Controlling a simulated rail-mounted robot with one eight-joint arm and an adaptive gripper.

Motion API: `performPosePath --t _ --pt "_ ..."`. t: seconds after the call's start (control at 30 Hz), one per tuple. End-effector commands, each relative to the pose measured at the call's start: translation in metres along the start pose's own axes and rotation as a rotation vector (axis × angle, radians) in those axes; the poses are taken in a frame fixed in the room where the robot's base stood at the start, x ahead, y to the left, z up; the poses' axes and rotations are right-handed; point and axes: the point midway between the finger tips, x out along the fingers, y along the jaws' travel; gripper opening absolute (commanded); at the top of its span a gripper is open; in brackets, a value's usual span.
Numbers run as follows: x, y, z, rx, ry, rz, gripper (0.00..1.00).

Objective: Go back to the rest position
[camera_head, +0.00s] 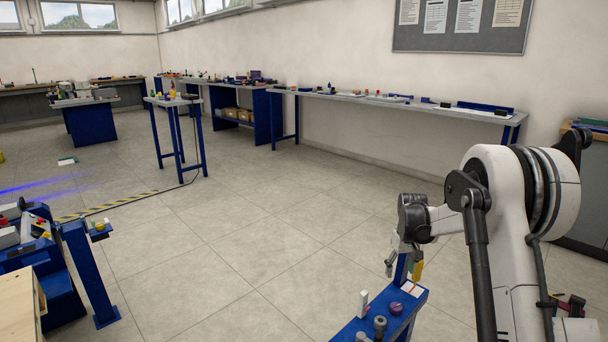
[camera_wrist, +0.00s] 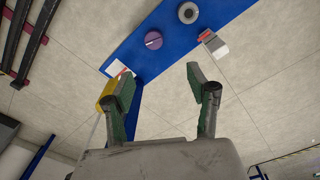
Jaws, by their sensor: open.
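My gripper (camera_head: 404,262) hangs over the blue lift-cart shelf (camera_head: 345,332) at the lower right of the head view. In the wrist view my gripper (camera_wrist: 160,84) has its two green-padded fingers wide apart, with nothing between them. A yellow-handled tool (camera_head: 416,272) shows beside the gripper. In the wrist view the yellow tool (camera_wrist: 107,98) lies just outside the left finger, partly hidden by it; I cannot tell whether they touch.
The shelf bears a purple round piece (camera_head: 396,308), a grey ring-like piece (camera_wrist: 188,12) and a white-and-red block (camera_head: 362,303). A long grey workbench (camera_head: 345,97) lines the wall. The middle floor is clear.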

Motion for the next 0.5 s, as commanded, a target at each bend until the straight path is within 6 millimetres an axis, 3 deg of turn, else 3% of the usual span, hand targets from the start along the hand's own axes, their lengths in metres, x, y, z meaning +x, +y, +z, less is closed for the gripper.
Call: performPosePath --t 0.03,0.2,0.5 --pt "-0.018 -0.006 0.005 0.003 0.013 0.004 0.53" --pt "-0.070 -0.023 0.023 0.018 0.058 0.018 0.53" --pt "-0.148 -0.057 0.066 0.042 0.140 0.038 0.53"
